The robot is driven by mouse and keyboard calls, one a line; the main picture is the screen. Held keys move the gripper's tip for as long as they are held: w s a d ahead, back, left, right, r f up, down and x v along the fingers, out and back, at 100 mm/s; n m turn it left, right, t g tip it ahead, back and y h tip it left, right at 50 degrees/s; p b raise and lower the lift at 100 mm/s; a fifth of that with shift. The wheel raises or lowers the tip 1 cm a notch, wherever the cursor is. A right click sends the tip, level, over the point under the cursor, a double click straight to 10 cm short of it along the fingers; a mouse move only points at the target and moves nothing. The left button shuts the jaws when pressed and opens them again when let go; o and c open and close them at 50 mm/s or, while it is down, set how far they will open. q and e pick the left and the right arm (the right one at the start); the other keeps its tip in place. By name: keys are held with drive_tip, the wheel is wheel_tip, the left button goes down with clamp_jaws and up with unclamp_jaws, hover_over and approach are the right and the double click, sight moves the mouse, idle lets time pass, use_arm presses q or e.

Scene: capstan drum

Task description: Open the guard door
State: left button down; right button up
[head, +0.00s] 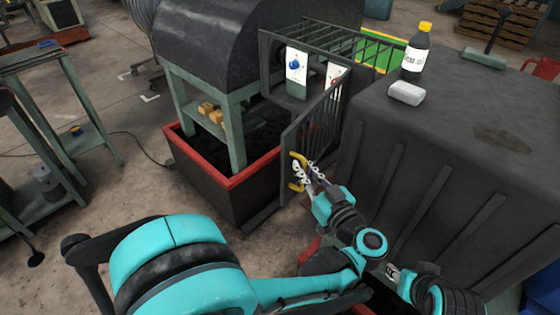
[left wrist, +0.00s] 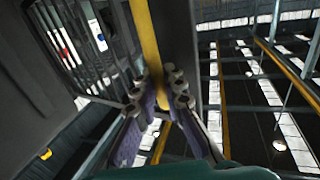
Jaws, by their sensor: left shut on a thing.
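The guard door (head: 312,122) is a dark frame with upright bars, standing beside the black machine housing. Its yellow handle (head: 294,186) is on the edge nearest me. My left gripper (head: 304,176) is at this handle, with its fingers shut on it. In the left wrist view the yellow handle (left wrist: 148,45) runs down between the two finger pads (left wrist: 163,100), which hide part of it. I cannot tell how far the door stands from its frame. My right gripper (head: 393,272) shows small at the lower right, and its fingers are unclear.
A large dark ribbed cabinet (head: 410,190) stands right of the door, with a bottle (head: 415,55) and a pale block (head: 406,93) on top. A red-rimmed bin (head: 222,178) is left of the door. Open floor (head: 120,190) lies further left.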

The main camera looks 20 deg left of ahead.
use_arm(q)
drive_tip(key=shift+s+d+r, duration=0.1)
drive_tip(key=shift+s+d, duration=0.05)
drive_tip(key=shift+d, duration=1.25)
drive_tip(key=c, duration=1.6)
unclamp_jaws()
